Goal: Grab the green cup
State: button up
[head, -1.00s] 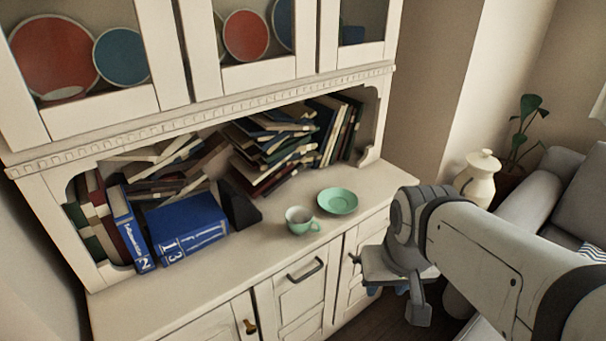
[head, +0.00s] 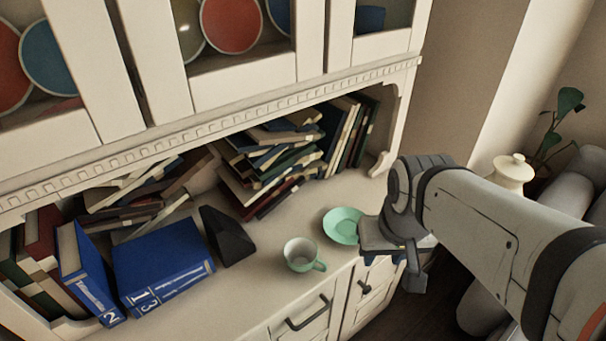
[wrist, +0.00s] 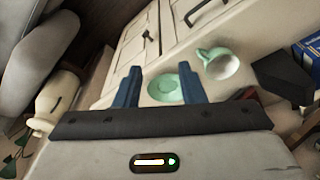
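The green cup (head: 301,256) stands upright on the hutch counter, its handle toward the lower right in the head view. It also shows in the wrist view (wrist: 221,63), to the right of my gripper's fingers. A green saucer (head: 342,225) lies on the counter just right of the cup; in the wrist view it (wrist: 166,89) shows between the fingers. My gripper (wrist: 160,84) is open and empty, its two blue fingers wide apart. In the head view the fingers are mostly hidden behind my arm, which is right of the cup near the counter's edge.
Blue books (head: 163,263) and a black wedge-shaped object (head: 227,236) stand left of the cup. Piled books (head: 262,165) fill the shelf behind. Drawer handles (head: 307,313) stick out below the counter's front edge. A cream jar (head: 512,172) is at right.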

aim_at(304, 260)
jog(key=shift+w+a, duration=0.15)
jog(key=shift+w, duration=0.2)
jog(key=shift+o, duration=1.4)
jog(key=shift+w+a, duration=0.25)
jog(key=o, duration=0.7)
jog(key=w+a+f+n, duration=0.1)
jog(key=w+a+f, duration=0.1)
jog(key=w+a+f+n+g, duration=0.1)
jog(key=w+a+f+n, duration=0.1)
jog(key=w+a, duration=0.1)
jog(key=w+a+f+n, duration=0.2)
jog(key=shift+w+a+f+g, duration=0.15)
jog(key=shift+w+a+g, duration=0.15)
jog(key=shift+a+g, duration=0.1)
jog(key=shift+o, duration=1.2)
jog(key=w+a+f+n, duration=0.2)
jog(key=a+f, duration=0.2)
jog(key=shift+w+a+f+g, duration=0.2)
jog(key=shift+f+g, duration=0.15)
jog(key=shift+g, duration=0.05)
notch_tip(304, 260, down, 3)
jog(key=shift+r, duration=0.15)
jog(key=shift+w+a+f, duration=0.1)
jog(key=shift+w+f, duration=0.15)
jog(key=shift+f, duration=1)
jog(key=shift+w+f, duration=0.2)
jog(key=shift+f, duration=1.05)
